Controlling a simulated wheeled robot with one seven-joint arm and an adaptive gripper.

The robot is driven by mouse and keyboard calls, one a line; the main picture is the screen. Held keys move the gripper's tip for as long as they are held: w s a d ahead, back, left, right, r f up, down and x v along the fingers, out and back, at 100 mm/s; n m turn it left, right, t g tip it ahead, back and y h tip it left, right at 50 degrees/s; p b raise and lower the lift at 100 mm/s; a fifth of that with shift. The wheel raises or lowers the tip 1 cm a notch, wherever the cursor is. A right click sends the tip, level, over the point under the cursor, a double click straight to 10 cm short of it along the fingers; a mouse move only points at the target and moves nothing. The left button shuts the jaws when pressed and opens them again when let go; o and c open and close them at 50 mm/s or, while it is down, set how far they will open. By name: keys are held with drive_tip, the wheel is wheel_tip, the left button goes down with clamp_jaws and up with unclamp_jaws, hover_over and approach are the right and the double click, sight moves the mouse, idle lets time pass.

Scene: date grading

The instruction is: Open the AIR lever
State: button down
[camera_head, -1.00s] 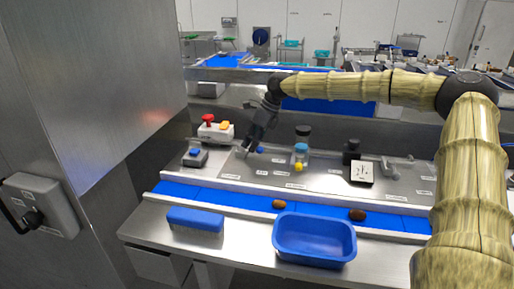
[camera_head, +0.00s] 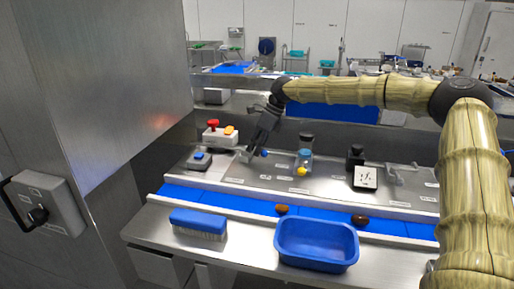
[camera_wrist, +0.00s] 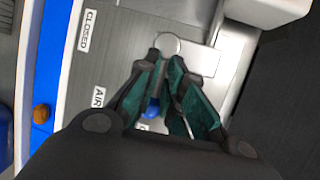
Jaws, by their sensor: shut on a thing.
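The AIR lever (camera_wrist: 152,108) shows a blue end between my fingers in the wrist view. A round silver part (camera_wrist: 167,44) lies just beyond the fingertips. The AIR label (camera_wrist: 99,97) and the CLOSED label (camera_wrist: 88,32) are on the grey panel beside it. My gripper (camera_wrist: 166,62) is shut on the lever, with the fingers covering much of it. In the head view my gripper (camera_head: 248,154) reaches down to the panel's left part, and the lever's blue end (camera_head: 263,153) shows just right of the fingers.
A box with red and yellow buttons (camera_head: 219,136) and a blue-button box (camera_head: 199,159) stand left of my gripper. In front are the blue belt (camera_head: 245,203), a brush (camera_head: 198,222) and a blue tray (camera_head: 317,262).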

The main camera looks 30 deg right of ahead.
drive_tip(key=c, duration=1.6)
unclamp_jaws()
drive_tip(key=shift+s+a+f, duration=0.1)
drive_tip(key=shift+s+f, duration=0.15)
drive_tip(key=shift+f, duration=0.4)
drive_tip(key=shift+c, duration=0.2)
drive_tip(key=shift+o, duration=0.6)
drive_tip(key=shift+w+r, duration=0.1)
drive_tip(key=shift+w, duration=0.15)
drive_tip(key=shift+r, duration=0.1)
drive_tip(key=v, duration=1.1)
drive_tip(key=shift+d+r, duration=0.2)
drive_tip(key=shift+r, duration=0.15)
